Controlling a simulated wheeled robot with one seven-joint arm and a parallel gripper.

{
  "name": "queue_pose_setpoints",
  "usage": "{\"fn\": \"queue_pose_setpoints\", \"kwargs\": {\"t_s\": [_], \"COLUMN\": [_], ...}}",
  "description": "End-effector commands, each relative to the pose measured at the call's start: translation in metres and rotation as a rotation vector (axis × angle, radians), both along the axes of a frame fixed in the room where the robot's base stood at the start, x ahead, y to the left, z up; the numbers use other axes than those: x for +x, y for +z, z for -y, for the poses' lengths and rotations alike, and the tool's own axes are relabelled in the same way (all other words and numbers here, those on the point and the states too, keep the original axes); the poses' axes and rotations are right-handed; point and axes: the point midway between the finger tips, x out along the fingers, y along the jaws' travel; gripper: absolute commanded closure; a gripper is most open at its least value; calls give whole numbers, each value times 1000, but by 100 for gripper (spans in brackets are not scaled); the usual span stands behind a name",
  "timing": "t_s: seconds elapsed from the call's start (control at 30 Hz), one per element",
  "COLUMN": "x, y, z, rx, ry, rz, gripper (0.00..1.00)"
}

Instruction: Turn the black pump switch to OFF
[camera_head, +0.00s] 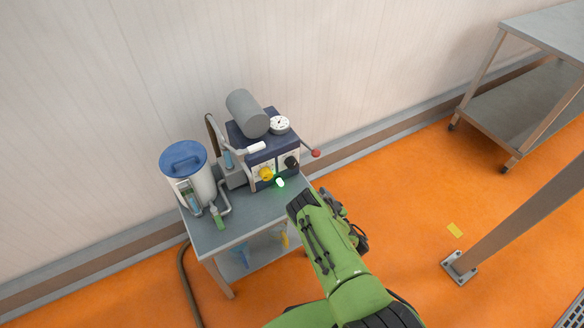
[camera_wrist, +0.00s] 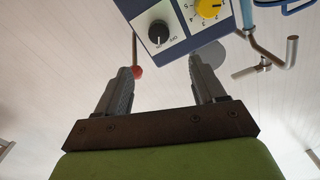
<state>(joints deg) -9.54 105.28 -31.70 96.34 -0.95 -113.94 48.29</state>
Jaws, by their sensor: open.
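The black pump switch (camera_wrist: 159,32) is a round black knob with a pale pointer line on a light plate of the blue pump unit. An OFF label shows beside it in the wrist view. In the head view the black switch (camera_head: 291,162) is on the front of the pump unit (camera_head: 262,140), right of the yellow dial (camera_head: 266,173). The yellow dial also shows in the wrist view (camera_wrist: 208,8). My gripper (camera_wrist: 162,72) is open and empty, its two fingers pointing toward the panel, apart from the switch.
The unit stands on a grey cart (camera_head: 240,222) by the wall. A white bucket with a blue lid (camera_head: 186,160) stands at left. A red-tipped lever (camera_head: 315,153) sticks out right of the switch. A green light (camera_head: 280,183) glows below the panel. The orange floor at right is mostly free.

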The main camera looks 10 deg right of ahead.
Motion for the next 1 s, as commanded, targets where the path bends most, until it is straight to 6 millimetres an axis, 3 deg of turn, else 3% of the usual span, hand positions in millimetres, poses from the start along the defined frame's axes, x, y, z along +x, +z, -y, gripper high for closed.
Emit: {"fn": "queue_pose_setpoints", "kwargs": {"t_s": [0.03, 0.3, 0.7, 0.83, 1.0], "x": [4, 20, 117, 136, 144], "y": [-8, -9, -4, -4, -2], "z": [-2, -7, -39, -45, -47], "rx": [-1, 0, 1, 1, 1], "ry": [2, -5, -2, -4, -6], "rz": [1, 2, 3, 2, -1], "gripper": [31, 31, 31, 31, 31]}}
